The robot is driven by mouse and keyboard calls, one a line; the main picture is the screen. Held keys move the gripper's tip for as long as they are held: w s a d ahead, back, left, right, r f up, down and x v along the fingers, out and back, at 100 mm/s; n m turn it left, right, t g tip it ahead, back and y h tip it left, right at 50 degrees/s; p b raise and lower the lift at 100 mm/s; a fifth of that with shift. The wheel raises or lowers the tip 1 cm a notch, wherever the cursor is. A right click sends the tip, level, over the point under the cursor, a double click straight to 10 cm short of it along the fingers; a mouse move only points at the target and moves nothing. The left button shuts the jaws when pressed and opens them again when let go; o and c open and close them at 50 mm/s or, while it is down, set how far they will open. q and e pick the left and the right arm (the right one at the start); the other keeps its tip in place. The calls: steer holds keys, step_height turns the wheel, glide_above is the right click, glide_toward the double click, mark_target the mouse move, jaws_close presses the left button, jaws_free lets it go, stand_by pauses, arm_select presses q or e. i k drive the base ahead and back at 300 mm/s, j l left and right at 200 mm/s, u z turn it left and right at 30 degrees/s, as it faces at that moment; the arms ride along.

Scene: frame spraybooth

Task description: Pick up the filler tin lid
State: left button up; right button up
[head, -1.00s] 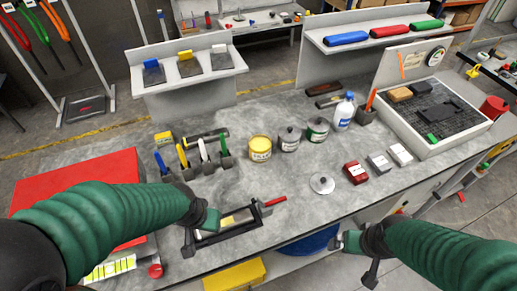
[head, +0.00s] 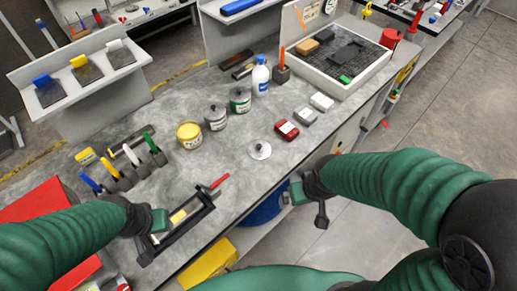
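The filler tin lid, a round silver disc with a small dark knob (head: 260,150), appears to lie flat on the grey bench, towards its front edge. A yellow tin (head: 190,134) stands to its left, its top yellow and without a knob. My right gripper (head: 308,204) is open and empty off the bench's front edge, below and right of the lid in the picture. My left gripper (head: 152,239) is open at the left end of a black tray (head: 180,232); whether it touches the tray is unclear. Nothing hides the lid.
Grey and green tins with knobbed lids (head: 215,117) (head: 240,99) stand behind the lid. A red box (head: 287,130), grey box (head: 306,116) and white box (head: 322,102) sit to its right. A red-handled tool (head: 213,185) sticks out of the tray. Bench around the lid is clear.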

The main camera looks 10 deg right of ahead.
mark_target(257, 150)
steer(key=l+u, duration=0.25)
steer(key=u, duration=0.2)
steer(key=i+l+u, duration=0.1)
steer(key=l+u, duration=0.15)
steer(key=u, duration=0.2)
